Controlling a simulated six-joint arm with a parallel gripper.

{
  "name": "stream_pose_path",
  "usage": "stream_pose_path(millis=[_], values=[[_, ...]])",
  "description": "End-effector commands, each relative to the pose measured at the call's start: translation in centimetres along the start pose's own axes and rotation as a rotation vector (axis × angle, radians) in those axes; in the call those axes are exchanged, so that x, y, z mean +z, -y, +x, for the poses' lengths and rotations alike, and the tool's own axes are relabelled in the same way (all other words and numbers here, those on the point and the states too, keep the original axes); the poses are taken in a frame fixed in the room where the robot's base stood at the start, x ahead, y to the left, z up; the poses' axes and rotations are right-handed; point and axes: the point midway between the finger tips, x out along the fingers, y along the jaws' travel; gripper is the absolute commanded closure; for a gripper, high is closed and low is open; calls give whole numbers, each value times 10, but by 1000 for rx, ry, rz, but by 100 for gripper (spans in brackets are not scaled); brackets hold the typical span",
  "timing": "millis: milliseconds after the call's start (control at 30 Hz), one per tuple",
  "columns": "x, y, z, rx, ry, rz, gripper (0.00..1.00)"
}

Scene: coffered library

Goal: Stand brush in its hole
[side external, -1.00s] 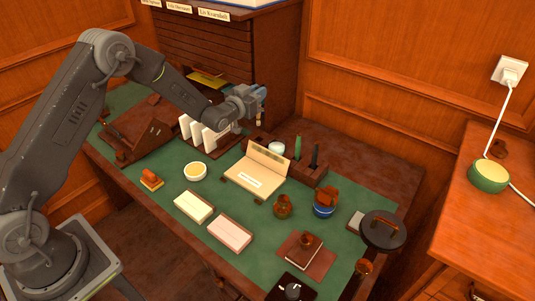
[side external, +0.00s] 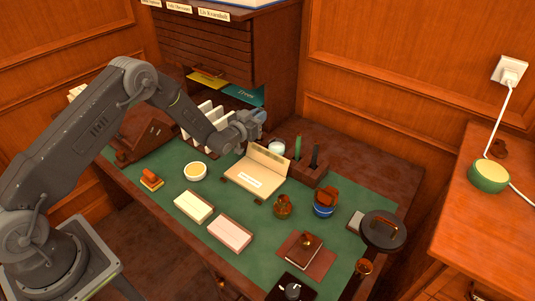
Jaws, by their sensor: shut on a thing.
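My gripper (side external: 261,127) is shut on a slim thing, taken as the brush, which is mostly hidden at this angle. It is above the back of the desk, left of a dark wooden block (side external: 308,174). A green upright piece (side external: 298,147) and a black upright piece (side external: 315,156) stand in this block. Its holes are too small to make out. A white jar (side external: 277,147) stands just right of and below my gripper, in front of the block's left end.
A tan folder on a stand (side external: 255,178) lies in front of my gripper. White upright cards (side external: 205,120) stand to its left. Round brown and blue pots (side external: 324,203) stand right of the folder. The green desk top (side external: 180,240) has some clear room between pads.

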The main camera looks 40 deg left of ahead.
Motion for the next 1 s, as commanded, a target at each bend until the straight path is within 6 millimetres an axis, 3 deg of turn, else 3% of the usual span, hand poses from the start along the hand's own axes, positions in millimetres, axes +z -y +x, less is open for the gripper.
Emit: stream_pose_path(millis=[467,500,767,1000], values=[[7,0,0,0,-1,1,100],[7,0,0,0,-1,1,82],[7,0,0,0,-1,1,58],[7,0,0,0,0,0,56]])
